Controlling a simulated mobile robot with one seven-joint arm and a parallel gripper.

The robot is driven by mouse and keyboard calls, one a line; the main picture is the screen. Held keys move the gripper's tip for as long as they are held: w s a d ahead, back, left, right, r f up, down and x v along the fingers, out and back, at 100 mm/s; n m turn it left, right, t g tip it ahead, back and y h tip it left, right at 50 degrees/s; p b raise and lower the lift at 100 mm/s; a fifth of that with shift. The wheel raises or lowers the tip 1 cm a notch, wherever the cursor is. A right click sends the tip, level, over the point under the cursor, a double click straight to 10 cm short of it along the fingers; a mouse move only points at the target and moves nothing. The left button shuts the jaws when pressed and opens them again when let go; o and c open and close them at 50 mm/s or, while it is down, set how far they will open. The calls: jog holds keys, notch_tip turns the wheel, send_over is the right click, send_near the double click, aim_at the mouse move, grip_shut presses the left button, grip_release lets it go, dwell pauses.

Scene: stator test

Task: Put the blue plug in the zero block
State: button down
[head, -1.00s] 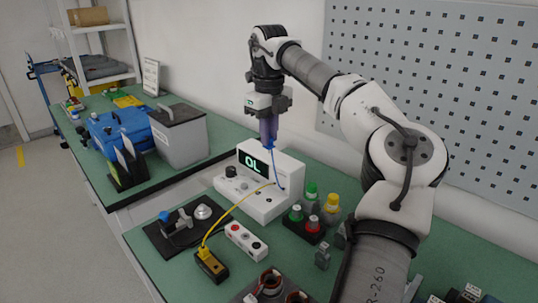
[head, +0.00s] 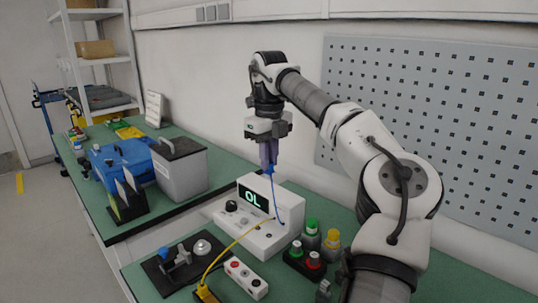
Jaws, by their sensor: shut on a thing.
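My gripper (head: 268,152) is above and behind the white meter box (head: 285,207). It is shut on the blue plug (head: 269,169), which points down with its blue cable hanging to the meter. The meter display reads OL. A yellow cable runs from the meter to a yellow plug (head: 204,292) in a dark block at the bottom edge, mostly cut off. A white block (head: 246,278) with red and black sockets lies beside it. I cannot tell which of these is the zero block.
A black plate with a clamp (head: 178,262) lies left of the meter. Several green, yellow and red capped parts (head: 311,243) stand to its right. A grey box (head: 180,170) and a blue case (head: 120,162) are on the far bench. A pegboard (head: 450,110) hangs behind my arm.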

jog(key=shift+s+a+f, duration=0.1)
jog(key=shift+f, duration=0.05)
jog(key=s+a+b, duration=0.3)
jog(key=s+a, duration=0.2)
jog(key=s, duration=0.5)
jog(key=s+a+b, duration=0.4)
jog(key=s+a, duration=0.2)
jog(key=s, duration=0.4)
jog(key=shift+s+a, duration=0.3)
